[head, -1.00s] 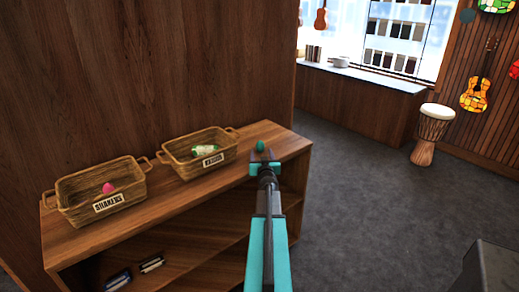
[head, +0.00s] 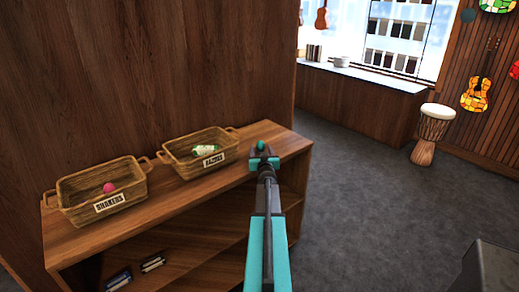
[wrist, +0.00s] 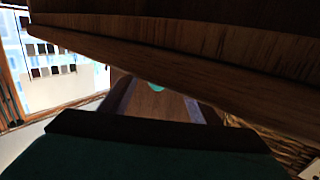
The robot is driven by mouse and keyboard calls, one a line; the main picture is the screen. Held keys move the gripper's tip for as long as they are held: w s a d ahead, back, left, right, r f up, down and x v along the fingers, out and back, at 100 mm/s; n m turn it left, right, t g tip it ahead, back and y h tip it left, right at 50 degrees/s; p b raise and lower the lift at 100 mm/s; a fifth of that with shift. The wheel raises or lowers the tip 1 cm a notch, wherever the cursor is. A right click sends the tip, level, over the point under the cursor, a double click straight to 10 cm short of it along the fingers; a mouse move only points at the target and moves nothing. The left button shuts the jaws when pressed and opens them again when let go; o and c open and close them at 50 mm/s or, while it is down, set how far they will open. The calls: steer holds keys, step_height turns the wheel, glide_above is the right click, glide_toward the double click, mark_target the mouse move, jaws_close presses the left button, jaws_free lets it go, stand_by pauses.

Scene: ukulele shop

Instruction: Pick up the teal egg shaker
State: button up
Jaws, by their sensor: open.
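The teal egg shaker (head: 261,145) stands on the wooden shelf top, to the right of the two baskets. My gripper (head: 264,158) is open just in front of it, low over the shelf top. In the wrist view the teal egg (wrist: 156,87) shows as a small patch between the two dark fingers of my gripper (wrist: 158,100), beyond their tips. No contact with the egg is visible. The egg's lower part is hidden by the gripper in the head view.
A wicker basket labelled SHAKERS (head: 72,205) holds a pink egg. Another basket (head: 176,166), with a green and white item, stands closer to my gripper. A wooden wall (head: 150,70) rises behind the shelf (head: 200,200). The shelf's right end is clear.

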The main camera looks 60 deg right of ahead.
mark_target(261, 147)
steer(key=shift+r+x, duration=0.25)
steer(key=shift+x, duration=0.95)
steer(key=shift+p+x, duration=0.35)
steer(key=shift+x, duration=0.7)
steer(key=c, duration=1.2)
